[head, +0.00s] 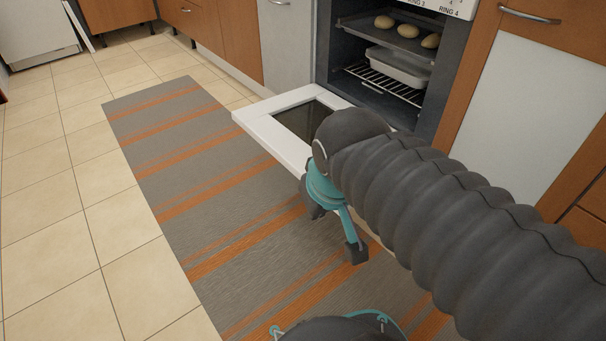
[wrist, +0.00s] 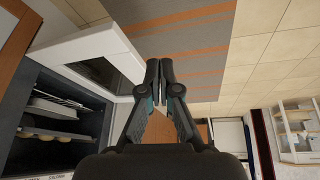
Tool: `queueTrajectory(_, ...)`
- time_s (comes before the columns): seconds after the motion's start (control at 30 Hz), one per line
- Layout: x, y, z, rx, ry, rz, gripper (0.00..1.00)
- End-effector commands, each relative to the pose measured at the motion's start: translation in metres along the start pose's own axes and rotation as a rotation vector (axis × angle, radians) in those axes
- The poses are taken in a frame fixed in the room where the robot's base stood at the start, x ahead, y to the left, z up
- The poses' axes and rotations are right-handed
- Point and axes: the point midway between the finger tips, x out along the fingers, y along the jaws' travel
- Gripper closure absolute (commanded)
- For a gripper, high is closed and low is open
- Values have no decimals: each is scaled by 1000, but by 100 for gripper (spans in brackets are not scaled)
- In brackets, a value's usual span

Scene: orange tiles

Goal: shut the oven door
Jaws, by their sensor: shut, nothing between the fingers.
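The oven door (head: 262,122) is white with a dark glass window and hangs wide open, about level, out over the floor. The open oven (head: 378,78) is behind it, with rolls on a dark tray and a pale dish on a rack. My arm covers the right part of the door in the head view. In the wrist view the door (wrist: 75,45) is to the left of my gripper (wrist: 159,65), whose fingers are shut and empty. The fingertips look close to the door's edge there; I cannot tell whether they touch it.
A grey rug with orange stripes (head: 185,150) lies on the tiled floor in front of the oven. Wooden cabinets with a pale panel (head: 530,105) stand to the right of the oven. The tiles (head: 60,200) at left are clear.

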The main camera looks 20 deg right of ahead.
Motion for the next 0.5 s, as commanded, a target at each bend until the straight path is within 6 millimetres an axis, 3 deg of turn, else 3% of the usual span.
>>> queueTrajectory(0.5, 53, 32, -66, -367, -473, 221, 100)
